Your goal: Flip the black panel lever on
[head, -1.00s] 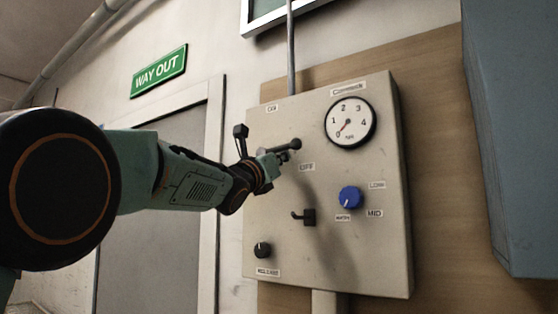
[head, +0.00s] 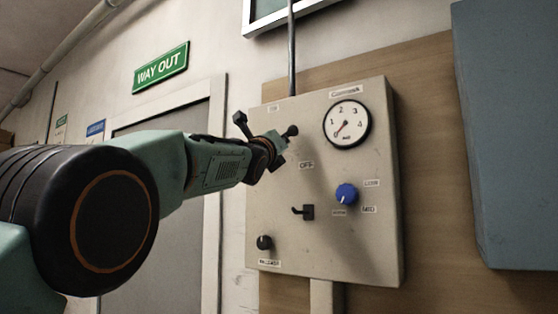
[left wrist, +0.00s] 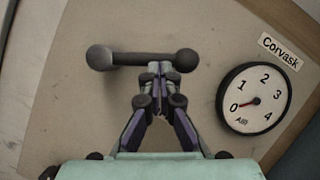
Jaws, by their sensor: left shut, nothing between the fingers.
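The black lever, a bar with a ball at each end, is on the beige panel. In the head view only its right ball (head: 292,130) shows clearly, above the "OFF" label (head: 306,165); the gripper hides the rest. In the left wrist view the lever (left wrist: 128,58) lies crosswise, with both balls visible. My left gripper (head: 282,138) is shut and empty at the lever. Its closed tips (left wrist: 160,68) overlap the bar close to its right ball; I cannot tell whether they touch. My right gripper is not in view.
The panel (head: 350,250) also carries a gauge (head: 347,124), a blue knob (head: 346,194), a black hook-like switch (head: 304,211) and a small black knob (head: 264,242). A grey-blue box (head: 510,140) stands at the right. A conduit (head: 291,60) runs above the panel.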

